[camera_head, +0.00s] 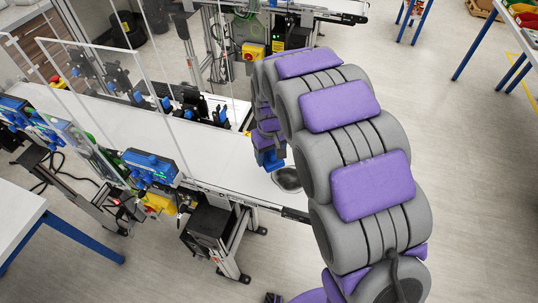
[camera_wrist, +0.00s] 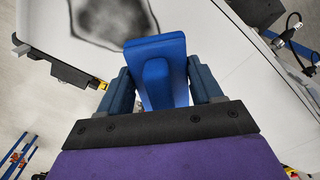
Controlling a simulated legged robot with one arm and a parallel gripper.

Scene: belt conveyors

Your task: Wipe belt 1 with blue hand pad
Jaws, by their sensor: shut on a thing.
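My gripper (camera_wrist: 160,78) is shut on the blue hand pad (camera_wrist: 157,47), with a dark blue finger on each side of the handle. In the head view my gripper (camera_head: 267,140) is over the near end of the white belt (camera_head: 225,160), and the pad (camera_head: 272,163) shows small below it. A dark grey smudge (camera_head: 287,180) with a paler middle lies on this belt end. The smudge also shows at the top of the wrist view (camera_wrist: 103,20), just beyond the pad. I cannot tell whether the pad touches the belt. No belt number is readable.
A blue-and-grey control box (camera_head: 150,167) stands at the belt's left edge. Clear upright panels and black fixtures (camera_head: 195,103) stand farther along the belt. A second conveyor (camera_head: 320,8) is behind.

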